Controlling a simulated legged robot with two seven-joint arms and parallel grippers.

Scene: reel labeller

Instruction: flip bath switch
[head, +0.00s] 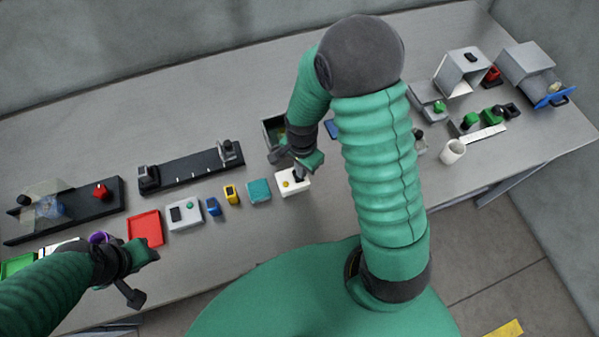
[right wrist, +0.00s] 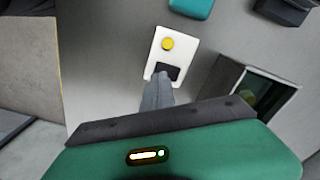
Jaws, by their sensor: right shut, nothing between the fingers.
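A small white switch box (head: 304,186) with a yellow button and a dark rocker lies on the table at the middle. In the right wrist view the box (right wrist: 159,48) shows its yellow button (right wrist: 168,44) and black rocker (right wrist: 167,72). My right gripper (head: 299,173) is shut and empty, with its fingertips (right wrist: 161,80) at the rocker's near edge; whether they touch it I cannot tell. My left gripper (head: 140,277) hangs over the table's front edge at the left, away from the box; its jaw opening is unclear.
An open dark-walled box (head: 268,130), also in the right wrist view (right wrist: 226,84), stands just behind the switch box. A teal block (head: 259,190), a yellow block (head: 231,194) and a red tray (head: 146,229) lie to the left. A white cup (head: 453,151) stands to the right.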

